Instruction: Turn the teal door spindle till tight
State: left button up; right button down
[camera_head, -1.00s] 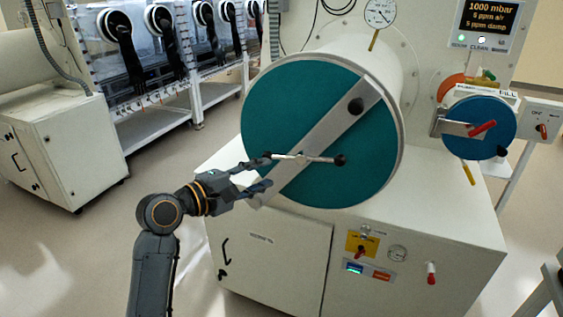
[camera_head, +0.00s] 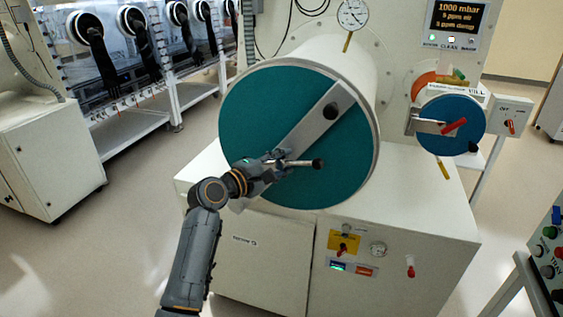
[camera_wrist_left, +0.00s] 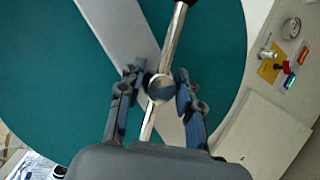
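The teal door (camera_head: 345,160) is a large round disc on the front of a white cylinder, crossed by a slanted grey bar (camera_head: 305,130). Its spindle (camera_head: 303,163) is a silver crossbar with a black end knob, lying roughly level in the head view. In the left wrist view the spindle's round hub (camera_wrist_left: 160,88) sits between the two fingers of my left gripper (camera_wrist_left: 158,78). The fingers are apart, one on each side of the hub, very near it; I cannot tell whether they touch. In the head view my left gripper (camera_head: 284,162) hides the spindle's left end. My right gripper is not in view.
A smaller blue door (camera_head: 440,138) with a red handle is at the right. Below the teal door stands a white cabinet (camera_head: 262,272) with a yellow-plated switch (camera_head: 344,241). A control panel (camera_head: 549,248) is at the right edge. Floor at the left is clear.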

pick_arm(q)
grip_shut()
dwell(0.3)
